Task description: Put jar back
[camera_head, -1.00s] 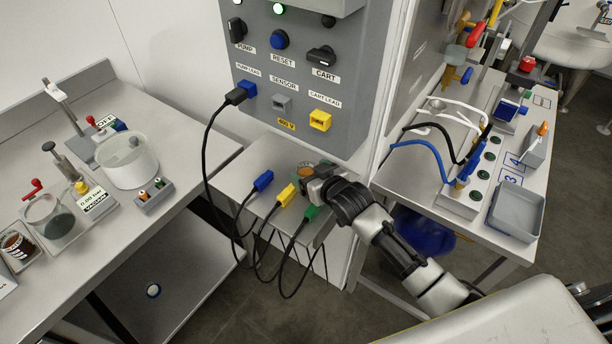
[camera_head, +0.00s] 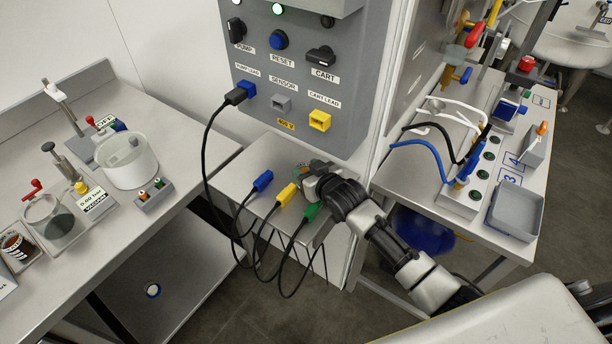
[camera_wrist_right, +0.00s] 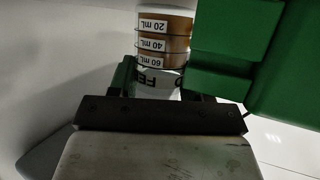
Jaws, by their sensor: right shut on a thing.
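The jar (camera_wrist_right: 165,45) shows in the right wrist view, with amber contents and white labels reading 20, 40 and 60 mL. My right gripper (camera_head: 308,181) is shut on the jar, over the small steel shelf (camera_head: 262,165) below the grey control panel. In the head view the gripper mostly hides the jar. I cannot tell whether the jar touches the shelf. A large green shape (camera_wrist_right: 238,45) fills the right of the wrist view, close to the jar. My left gripper is not in view.
Blue (camera_head: 262,181), yellow (camera_head: 286,195) and green (camera_head: 311,212) plugs with hanging black leads lie along the shelf's front edge, close to the gripper. The left bench (camera_head: 185,165) holds glassware. The right bench (camera_head: 405,185) carries a grey bin (camera_head: 515,213) and cables.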

